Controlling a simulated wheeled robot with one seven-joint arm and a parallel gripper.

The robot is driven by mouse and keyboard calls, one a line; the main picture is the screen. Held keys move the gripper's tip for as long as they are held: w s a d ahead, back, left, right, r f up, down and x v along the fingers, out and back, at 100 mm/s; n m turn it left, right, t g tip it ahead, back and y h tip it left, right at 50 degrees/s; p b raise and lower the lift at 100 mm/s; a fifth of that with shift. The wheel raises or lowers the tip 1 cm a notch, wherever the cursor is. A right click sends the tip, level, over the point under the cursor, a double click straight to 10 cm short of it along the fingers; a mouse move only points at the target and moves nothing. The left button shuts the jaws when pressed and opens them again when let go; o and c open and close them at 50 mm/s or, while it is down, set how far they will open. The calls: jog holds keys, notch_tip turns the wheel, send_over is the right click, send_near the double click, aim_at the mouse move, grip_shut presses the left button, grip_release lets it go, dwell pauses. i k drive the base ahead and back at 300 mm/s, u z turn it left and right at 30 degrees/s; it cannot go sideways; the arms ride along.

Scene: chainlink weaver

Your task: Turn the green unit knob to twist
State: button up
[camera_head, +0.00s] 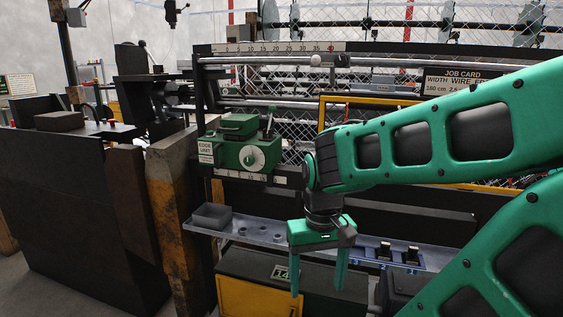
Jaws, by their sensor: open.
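The green edge unit (233,141) sits on a rail at the left part of the weaver frame. Its knob (251,158) is a pale round dial on the front face; its setting marks are too small to read. My green gripper (318,279) hangs with its fingers pointing down, to the right of the knob and lower in the picture. The fingers are apart, with nothing seen between them. The gripper is clear of the knob in this view.
A grey-blue shelf (262,233) with a small bin (211,216) runs below the unit. A yellow-fronted box (245,298) stands underneath. A rusty post (173,200) is left of the unit. A job card (463,80) hangs behind my arm.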

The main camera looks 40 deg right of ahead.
aim_at(249, 160)
jog(key=z, duration=0.15)
jog(key=k, duration=1.25)
jog(key=u, duration=0.65)
jog(key=i, duration=1)
jog(key=z, duration=0.25)
